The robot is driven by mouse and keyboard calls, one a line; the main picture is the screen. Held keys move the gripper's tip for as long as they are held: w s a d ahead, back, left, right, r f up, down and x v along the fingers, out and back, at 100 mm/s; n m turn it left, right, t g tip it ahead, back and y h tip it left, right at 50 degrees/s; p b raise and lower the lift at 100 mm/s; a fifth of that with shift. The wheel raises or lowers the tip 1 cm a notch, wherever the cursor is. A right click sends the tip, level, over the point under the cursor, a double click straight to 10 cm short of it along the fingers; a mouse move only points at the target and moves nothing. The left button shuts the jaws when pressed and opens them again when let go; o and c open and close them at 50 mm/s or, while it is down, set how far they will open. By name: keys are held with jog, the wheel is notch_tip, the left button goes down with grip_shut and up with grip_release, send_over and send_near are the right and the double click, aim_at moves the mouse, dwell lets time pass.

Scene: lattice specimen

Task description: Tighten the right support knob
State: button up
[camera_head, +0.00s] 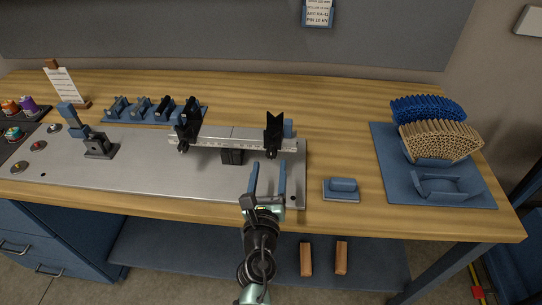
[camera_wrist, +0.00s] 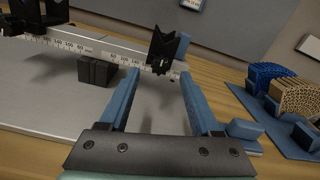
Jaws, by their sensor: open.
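The right support (camera_head: 274,134) is a black V-shaped block on a ruled metal rail (camera_head: 232,138); it also shows in the wrist view (camera_wrist: 164,48). The left support (camera_head: 188,122) is a similar black block at the rail's other end. My gripper (camera_head: 268,172) is open and empty, in front of the right support. In the wrist view my two blue fingers (camera_wrist: 158,88) are spread apart below the right support, with a gap between them.
The rail rests on a dark block (camera_head: 232,157) on a grey plate (camera_head: 150,175). A small blue block on a pad (camera_head: 341,189) lies right of my gripper. A blue tray (camera_head: 385,150) with lattice specimens (camera_head: 440,141) stands farther right. Blue and black fixtures (camera_head: 160,108) stand behind the rail.

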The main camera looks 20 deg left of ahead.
aim_at(271, 156)
jog(key=shift+b+x, duration=0.55)
jog(key=shift+x, duration=1.95)
grip_shut()
